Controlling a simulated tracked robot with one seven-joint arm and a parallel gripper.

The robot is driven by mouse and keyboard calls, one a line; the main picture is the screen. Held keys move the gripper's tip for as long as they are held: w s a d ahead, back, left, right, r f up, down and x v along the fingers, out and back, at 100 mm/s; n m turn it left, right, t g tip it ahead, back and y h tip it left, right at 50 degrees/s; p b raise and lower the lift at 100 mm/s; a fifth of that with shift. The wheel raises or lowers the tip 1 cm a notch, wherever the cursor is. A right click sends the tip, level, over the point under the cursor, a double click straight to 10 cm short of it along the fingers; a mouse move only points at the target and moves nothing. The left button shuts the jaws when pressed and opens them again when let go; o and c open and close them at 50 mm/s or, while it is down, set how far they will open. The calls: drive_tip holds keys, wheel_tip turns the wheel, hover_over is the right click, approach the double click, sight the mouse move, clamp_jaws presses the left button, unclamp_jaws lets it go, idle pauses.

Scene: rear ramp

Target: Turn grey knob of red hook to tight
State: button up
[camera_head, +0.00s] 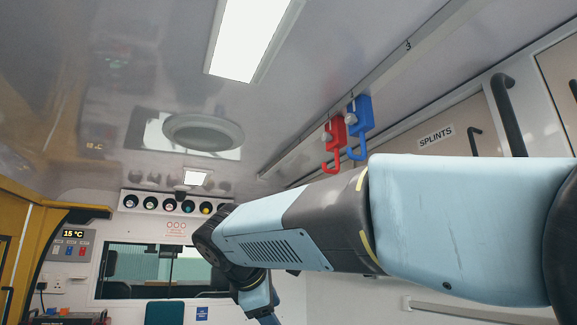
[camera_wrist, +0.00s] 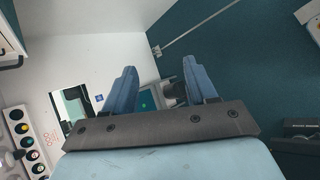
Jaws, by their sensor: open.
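The red hook (camera_head: 334,143) hangs from a rail under the ceiling in the head view, its curved end pointing down. Its small grey knob (camera_head: 328,137) sits on the left part of its body; its setting is too small to tell. My gripper (camera_wrist: 158,80) shows in the wrist view with its two blue fingers apart and nothing between them. In the head view my arm stretches across below the hook, and the fingers are out of frame. The red hook is not visible in the wrist view.
A blue hook (camera_head: 360,125) hangs on the same rail (camera_head: 380,72), close to the right of the red one. A locker labelled SPLINTS (camera_head: 436,136) and a black handle (camera_head: 508,115) are on the right wall. Open air lies left of the hooks.

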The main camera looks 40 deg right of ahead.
sight(324, 138)
drive_tip(key=w+d+r+n+g+h, duration=0.2)
drive_tip(key=r+g+h, duration=0.15)
drive_tip(key=r, duration=0.85)
drive_tip(key=w+d+r+n+g+h, duration=0.1)
drive_tip(key=r+g+h, duration=0.3)
drive_tip(key=r, duration=0.9)
drive_tip(key=w+d+r+n+g+h, duration=0.25)
drive_tip(key=r+h, duration=0.35)
drive_tip(key=r, duration=0.6)
drive_tip(key=shift+m, duration=0.35)
drive_tip(key=x, duration=1.3)
drive_tip(key=shift+s, duration=0.3)
